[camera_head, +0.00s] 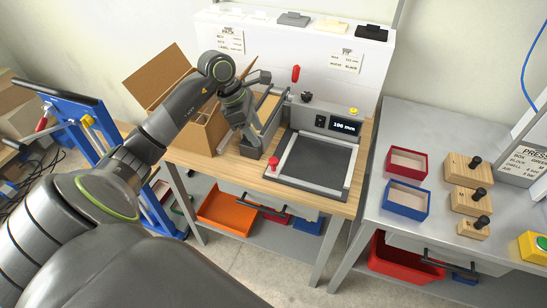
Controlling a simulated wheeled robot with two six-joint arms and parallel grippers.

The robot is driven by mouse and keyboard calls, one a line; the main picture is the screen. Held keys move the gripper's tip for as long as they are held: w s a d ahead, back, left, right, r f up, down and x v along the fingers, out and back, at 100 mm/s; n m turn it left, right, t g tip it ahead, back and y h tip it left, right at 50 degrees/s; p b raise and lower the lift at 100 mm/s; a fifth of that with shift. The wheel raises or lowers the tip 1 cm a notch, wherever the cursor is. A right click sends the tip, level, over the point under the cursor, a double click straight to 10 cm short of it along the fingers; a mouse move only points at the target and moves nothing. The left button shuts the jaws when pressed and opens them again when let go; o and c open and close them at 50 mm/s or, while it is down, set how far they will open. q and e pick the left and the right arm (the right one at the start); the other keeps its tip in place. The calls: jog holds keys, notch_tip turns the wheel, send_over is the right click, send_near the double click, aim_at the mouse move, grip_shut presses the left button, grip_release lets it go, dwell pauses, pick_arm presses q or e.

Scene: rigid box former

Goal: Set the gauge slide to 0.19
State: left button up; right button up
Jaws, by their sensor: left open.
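The box former (315,185) stands on the wooden bench top, with a flat dark plate inside a light frame. Its small dark display (344,125) seems to read 196 mm, but the digits are small. A red-tipped part (273,163) sits at the frame's left edge, and a black knob (307,97) is at the back. I cannot tell for sure which part is the gauge slide. My left gripper (249,136) is open and points down at the former's left side, close to a grey rail there. Whether it touches is hidden. My right gripper is not in view.
An open cardboard box (205,128) stands left of the former, close behind my left arm. A red lever (295,73) rises at the former's back. A grey table (395,225) to the right holds a red tray (406,163), a blue tray (406,198) and wooden blocks with black knobs.

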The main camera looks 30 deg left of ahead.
aim_at(273, 160)
pick_arm(q)
jog(key=p+x, duration=0.3)
jog(key=x, duration=1)
jog(key=shift+s, duration=0.1)
jog(key=shift+r, duration=0.1)
grip_shut()
